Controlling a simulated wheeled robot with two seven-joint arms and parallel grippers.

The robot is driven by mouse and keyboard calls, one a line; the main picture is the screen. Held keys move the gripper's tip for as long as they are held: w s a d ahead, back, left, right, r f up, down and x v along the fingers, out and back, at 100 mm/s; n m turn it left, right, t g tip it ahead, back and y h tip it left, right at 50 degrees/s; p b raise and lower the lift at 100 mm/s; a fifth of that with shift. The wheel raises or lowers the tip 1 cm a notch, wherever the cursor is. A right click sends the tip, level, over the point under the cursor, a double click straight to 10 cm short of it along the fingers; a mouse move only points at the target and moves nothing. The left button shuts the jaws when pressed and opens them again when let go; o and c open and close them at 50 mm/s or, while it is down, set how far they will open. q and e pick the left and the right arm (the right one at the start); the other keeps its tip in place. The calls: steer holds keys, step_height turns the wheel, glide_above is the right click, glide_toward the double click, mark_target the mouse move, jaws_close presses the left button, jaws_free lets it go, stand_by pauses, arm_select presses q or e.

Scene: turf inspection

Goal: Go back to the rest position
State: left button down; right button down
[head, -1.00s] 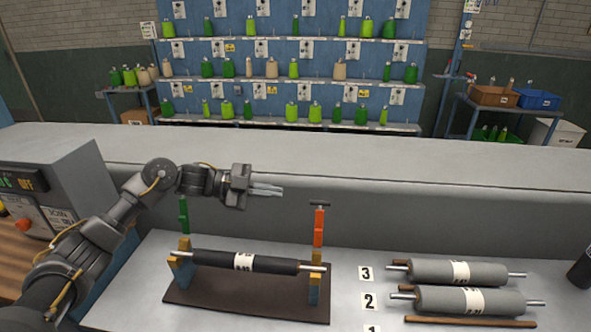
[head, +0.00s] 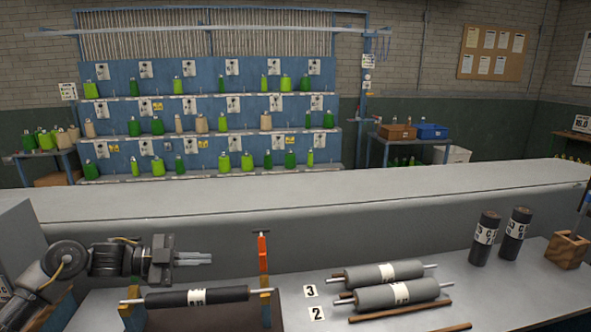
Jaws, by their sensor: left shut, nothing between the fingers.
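My left gripper (head: 193,258) is at the left of the head view, pointing right with its fingers together and empty. It is above the black roller (head: 197,297), apart from it. The black roller has a white label and lies across a stand with yellow-and-blue end supports (head: 265,303). An upright orange handle (head: 263,252) with a dark crossbar rises at the stand's right end. My right gripper is not in view.
Two grey rollers (head: 375,272) lie on the bench beside number cards 3 and 2. Two dark upright rolls (head: 485,238) and a wooden block (head: 567,250) stand at the right. A long grey ledge (head: 330,195) runs behind.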

arm_select(q)
steer(key=s+d+f+n+t+y, duration=0.3)
steer(key=d+f+n, duration=0.1)
steer(key=f, duration=0.5)
steer(key=s+d+f+n+t+y, duration=0.3)
steer(key=d+f+n, duration=0.1)
steer(key=f, duration=0.5)
steer(key=s+a+f+n+g+y, duration=0.2)
steer(key=s+a+f+n+y, duration=0.15)
steer(key=s, duration=0.75)
steer(key=s+a+f+n+g+y, duration=0.25)
steer(key=s+f+n, duration=0.2)
steer(key=s, duration=0.55)
steer(key=s+a+f+n+g+y, duration=0.3)
steer(key=s+a+n, duration=0.1)
steer(key=s, duration=0.7)
step_height(320, 180, down, 29)
steer(key=s+g, duration=0.1)
steer(key=s, duration=0.1)
steer(key=s+a+f+g, duration=0.1)
steer(key=s+a+f, duration=0.2)
steer(key=s+f, duration=1.1)
steer(key=shift+s+b, duration=0.4)
steer(key=shift+s, duration=0.2)
